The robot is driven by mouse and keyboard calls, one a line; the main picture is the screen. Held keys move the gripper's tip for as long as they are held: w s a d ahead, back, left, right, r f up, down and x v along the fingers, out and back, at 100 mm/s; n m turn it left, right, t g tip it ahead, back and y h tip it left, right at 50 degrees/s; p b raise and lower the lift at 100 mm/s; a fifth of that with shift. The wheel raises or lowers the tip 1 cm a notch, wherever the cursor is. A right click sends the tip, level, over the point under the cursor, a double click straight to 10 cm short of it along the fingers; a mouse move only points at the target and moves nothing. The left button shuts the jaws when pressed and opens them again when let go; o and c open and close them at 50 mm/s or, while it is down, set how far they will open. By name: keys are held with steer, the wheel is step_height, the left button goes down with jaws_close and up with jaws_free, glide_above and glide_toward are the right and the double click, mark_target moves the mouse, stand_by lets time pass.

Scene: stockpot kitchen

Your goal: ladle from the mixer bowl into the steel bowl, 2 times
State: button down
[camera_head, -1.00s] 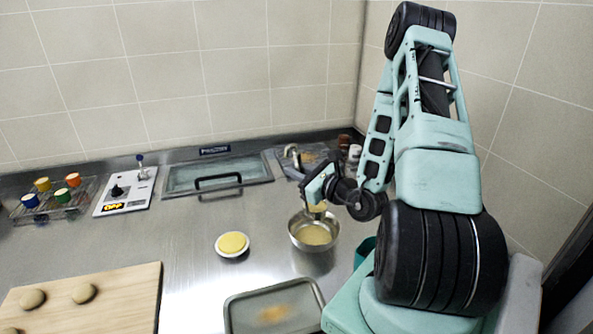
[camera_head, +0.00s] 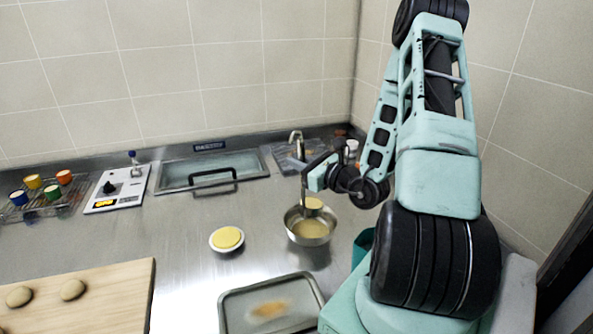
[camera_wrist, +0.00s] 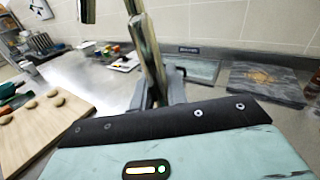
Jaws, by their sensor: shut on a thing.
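A metal bowl (camera_head: 309,238) holds pale yellow liquid and stands on the counter beside my arm. I cannot tell whether it is the mixer bowl or the steel bowl; no second metal bowl is clearly in view. My gripper (camera_head: 312,178) is shut on the ladle's handle above this bowl. The ladle's cup (camera_head: 314,203) shows pale yellow and hangs over the bowl's far rim. In the wrist view the ladle handle (camera_wrist: 147,50) stands up between the fingers of my gripper (camera_wrist: 158,92); the cup is out of that view.
A small white dish (camera_head: 227,240) with yellow content stands left of the bowl. A metal tray (camera_head: 231,306) lies in front, a wooden board (camera_head: 110,297) at front left. A scale (camera_head: 117,188), a rack of coloured cups (camera_head: 62,205) and a covered basin (camera_head: 212,170) line the back.

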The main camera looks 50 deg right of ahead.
steer(key=shift+s+d+f+m+b, duration=0.1)
steer(key=shift+d+m+b, duration=0.25)
steer(key=shift+b, duration=2.75)
steer(key=shift+d+r+m+p, duration=0.6)
steer(key=shift+d+p, duration=0.1)
steer(key=shift+d, duration=0.25)
steer(key=shift+d+m+p, duration=3.35)
steer(key=shift+d+p, duration=0.05)
steer(key=shift+d, duration=1.9)
steer(key=d+f+m+b, duration=0.3)
steer(key=d+f+m, duration=0.9)
steer(key=f, duration=0.3)
steer(key=shift+d+f, duration=0.3)
steer(key=shift+d, duration=0.1)
